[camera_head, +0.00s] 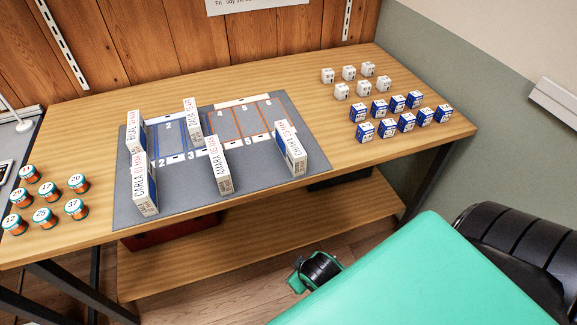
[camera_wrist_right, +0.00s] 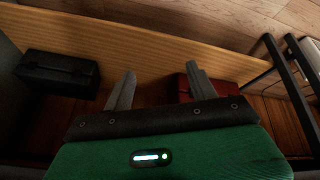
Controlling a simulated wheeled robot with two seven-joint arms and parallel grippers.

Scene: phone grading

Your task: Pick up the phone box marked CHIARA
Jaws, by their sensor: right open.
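The phone box that appears to be marked CHIARA (camera_head: 290,148) is white with a blue side. It stands upright at the right end of the grey mat (camera_head: 172,206) on the table; its small lettering is hard to read. My right gripper (camera_wrist_right: 158,80) is open and empty in the right wrist view, with two grey fingers apart. It is low, by the table's underside and shelf, well away from the box. In the head view, a small teal and black part, probably mine, shows below the table edge; no fingers show there. My left gripper is not in view.
Other upright phone boxes marked CARLA (camera_head: 145,190), AMARA (camera_head: 218,165) and BILAL (camera_head: 137,132) share the mat. Small blue boxes (camera_head: 407,121) and white cubes (camera_head: 341,91) are at right, orange jars (camera_head: 45,217) at left. A wooden shelf (camera_head: 250,250) lies under the table.

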